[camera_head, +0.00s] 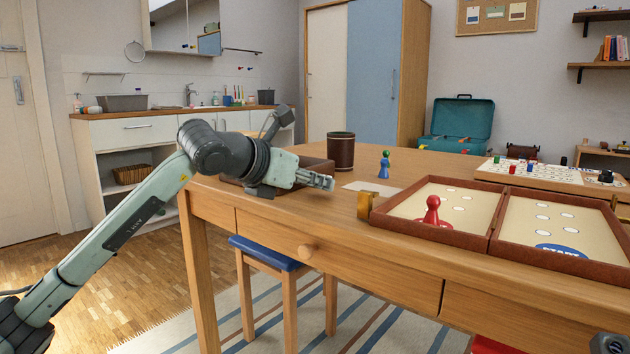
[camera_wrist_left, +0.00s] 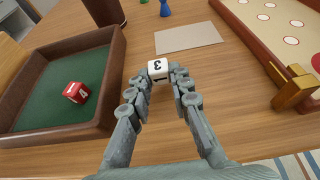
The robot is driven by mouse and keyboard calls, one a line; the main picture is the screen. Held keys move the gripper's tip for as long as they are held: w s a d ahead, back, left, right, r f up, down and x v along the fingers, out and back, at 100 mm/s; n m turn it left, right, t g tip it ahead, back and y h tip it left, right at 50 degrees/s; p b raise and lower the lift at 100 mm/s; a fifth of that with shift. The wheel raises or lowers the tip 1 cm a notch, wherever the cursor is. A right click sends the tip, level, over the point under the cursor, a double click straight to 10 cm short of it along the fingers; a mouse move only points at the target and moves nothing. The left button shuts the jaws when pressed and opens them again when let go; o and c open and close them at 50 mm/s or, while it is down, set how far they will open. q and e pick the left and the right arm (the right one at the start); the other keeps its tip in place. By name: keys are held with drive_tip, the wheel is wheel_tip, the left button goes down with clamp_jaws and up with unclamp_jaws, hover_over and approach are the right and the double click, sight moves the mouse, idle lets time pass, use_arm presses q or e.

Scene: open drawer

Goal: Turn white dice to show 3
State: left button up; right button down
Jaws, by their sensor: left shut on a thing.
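My left gripper (camera_head: 326,183) is low over the front of the wooden table, and in the left wrist view its fingers (camera_wrist_left: 159,78) are shut on a white die (camera_wrist_left: 158,67). The die's upper face shows a 3, turned upside down in that view. A nearer side face, partly covered by the fingers, seems to show a 1. Whether the die touches the table is hard to tell. In the head view the gripper hides it.
Left of the gripper is a brown tray (camera_wrist_left: 112,72) with green lining and a red die (camera_wrist_left: 76,92). A brass clasp (camera_head: 364,206) and game box (camera_head: 402,229) are right.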

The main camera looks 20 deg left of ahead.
use_arm(q)
drive_tip(key=o, duration=0.9)
drive_tip(key=v, duration=1.2)
